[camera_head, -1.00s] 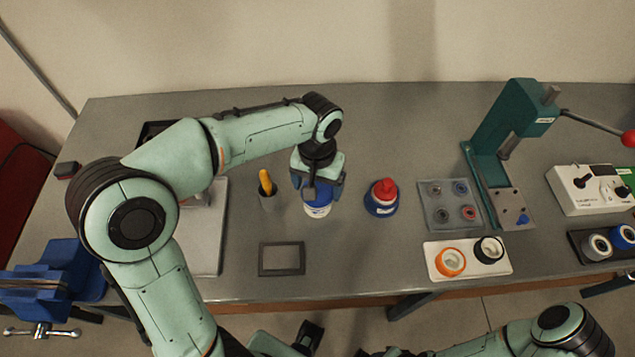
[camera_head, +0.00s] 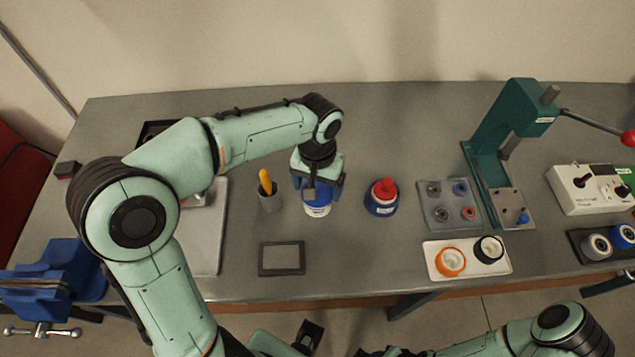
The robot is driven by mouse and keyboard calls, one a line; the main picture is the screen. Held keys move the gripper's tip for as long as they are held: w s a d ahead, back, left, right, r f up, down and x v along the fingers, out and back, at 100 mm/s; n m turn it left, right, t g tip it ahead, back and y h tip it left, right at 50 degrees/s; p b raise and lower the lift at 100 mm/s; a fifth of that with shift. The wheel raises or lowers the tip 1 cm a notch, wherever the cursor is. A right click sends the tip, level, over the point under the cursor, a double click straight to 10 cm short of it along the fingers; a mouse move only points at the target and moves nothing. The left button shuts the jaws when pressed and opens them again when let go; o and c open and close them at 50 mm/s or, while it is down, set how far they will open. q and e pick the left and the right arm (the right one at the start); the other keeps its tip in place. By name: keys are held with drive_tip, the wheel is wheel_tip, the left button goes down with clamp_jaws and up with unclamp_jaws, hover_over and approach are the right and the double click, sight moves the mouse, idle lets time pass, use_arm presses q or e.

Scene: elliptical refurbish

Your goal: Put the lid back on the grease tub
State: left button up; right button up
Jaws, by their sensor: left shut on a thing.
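The grease tub (camera_head: 317,210), white with a blue label band, stands upright near the middle of the bench. My left gripper (camera_head: 318,190) points down right over it and is shut on the blue lid (camera_head: 322,194), which is at the top of the tub. The fingers hide most of the lid, so I cannot tell whether it is fully seated or level.
A blue container with a red cap (camera_head: 382,197) stands just right of the tub. A grey cup with a yellow-handled tool (camera_head: 268,195) is just left. A dark frame-like pad (camera_head: 282,258) lies in front. A white tray (camera_head: 466,272) and green press (camera_head: 500,150) are further right.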

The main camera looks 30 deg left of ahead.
idle(0.8)
use_arm(q)
drive_tip(key=o, duration=0.8)
drive_tip(key=shift+r+p, duration=1.4)
drive_tip(key=shift+r, duration=0.55)
drive_tip(key=shift+r+p, duration=0.95)
drive_tip(key=shift+r, duration=0.6)
use_arm(e)
drive_tip(key=w+r, duration=0.3)
drive_tip(key=r, duration=0.2)
drive_tip(key=shift+w+r, duration=0.2)
drive_tip(key=shift+r, duration=0.1)
use_arm(q)
clamp_jaws()
